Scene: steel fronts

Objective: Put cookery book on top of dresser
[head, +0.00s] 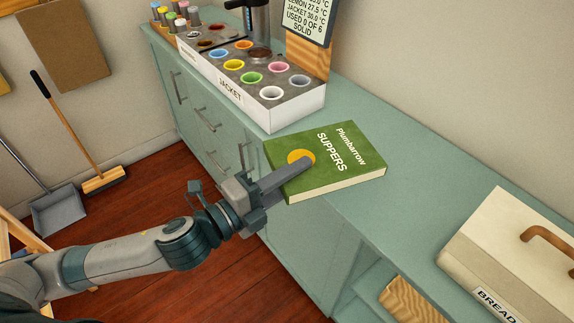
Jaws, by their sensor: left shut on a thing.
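The cookery book (335,172) is green, with "Plumbarrow SUPPERS" and an orange disc on its cover. It lies flat, cover up, over the top of the green dresser (405,190), its near left part at the front edge. I cannot tell whether it touches the top or is held just above it. My left gripper (290,180) comes in from the left and is shut on the book's near left edge, one finger over the cover. The lower finger is mostly hidden. My right gripper is not in view.
A white rack labelled "JACKET" (300,107) with several coloured rings stands behind the book. A cream bread bin (490,250) stands at the right. The dresser top between book and bin is clear. A broom (105,180) and dustpan (60,212) are at the left.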

